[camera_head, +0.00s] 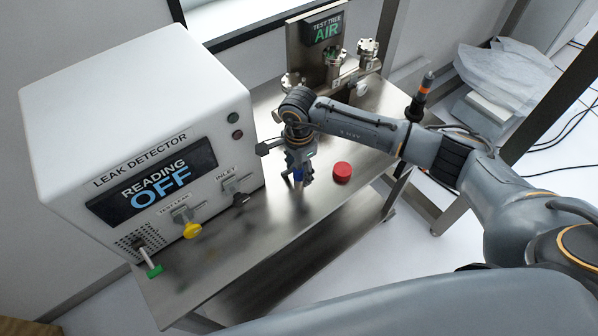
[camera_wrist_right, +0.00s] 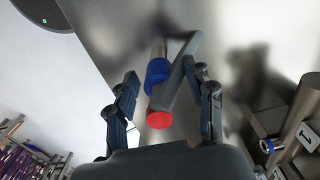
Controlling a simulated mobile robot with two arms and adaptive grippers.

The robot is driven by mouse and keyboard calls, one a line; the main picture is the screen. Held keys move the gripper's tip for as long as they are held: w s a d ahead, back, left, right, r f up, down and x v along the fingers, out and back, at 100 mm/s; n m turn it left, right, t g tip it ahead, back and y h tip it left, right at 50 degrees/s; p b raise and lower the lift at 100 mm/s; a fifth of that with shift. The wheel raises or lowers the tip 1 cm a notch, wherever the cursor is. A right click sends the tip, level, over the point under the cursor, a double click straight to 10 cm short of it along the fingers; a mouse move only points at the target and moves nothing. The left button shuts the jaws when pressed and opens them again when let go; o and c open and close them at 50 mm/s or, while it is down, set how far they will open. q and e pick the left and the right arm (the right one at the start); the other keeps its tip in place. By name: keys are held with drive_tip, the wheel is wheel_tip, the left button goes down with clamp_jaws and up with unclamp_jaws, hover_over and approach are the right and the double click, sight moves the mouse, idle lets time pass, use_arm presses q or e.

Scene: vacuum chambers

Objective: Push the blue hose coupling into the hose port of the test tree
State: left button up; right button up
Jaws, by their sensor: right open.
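The blue hose coupling (camera_wrist_right: 157,72) is a short blue cylinder on a metal piece, seen in the right wrist view between my right gripper's fingers. A grey bar crosses beside it. A little blue also shows below the gripper in the head view (camera_head: 298,174). My right gripper (camera_head: 298,178) is open and points down over the bench; its spread fingers show in the wrist view (camera_wrist_right: 165,105). I see no clear finger contact with the coupling. The test tree (camera_head: 318,55) stands at the back of the bench, partly behind my right arm; I cannot tell which port is the hose port.
The white leak detector (camera_head: 135,130), reading OFF, stands at the left with yellow and green handles. A red round cap (camera_head: 342,171) lies on the bench right of the gripper. A red disc (camera_wrist_right: 160,120) shows below the coupling in the wrist view. The front bench is clear.

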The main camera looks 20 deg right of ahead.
sight(299, 168)
clamp_jaws()
drive_tip(key=shift+r, duration=0.15)
drive_tip(key=shift+r+p, duration=1.4)
drive_tip(key=shift+r, duration=1.45)
drive_tip(key=shift+r, duration=0.1)
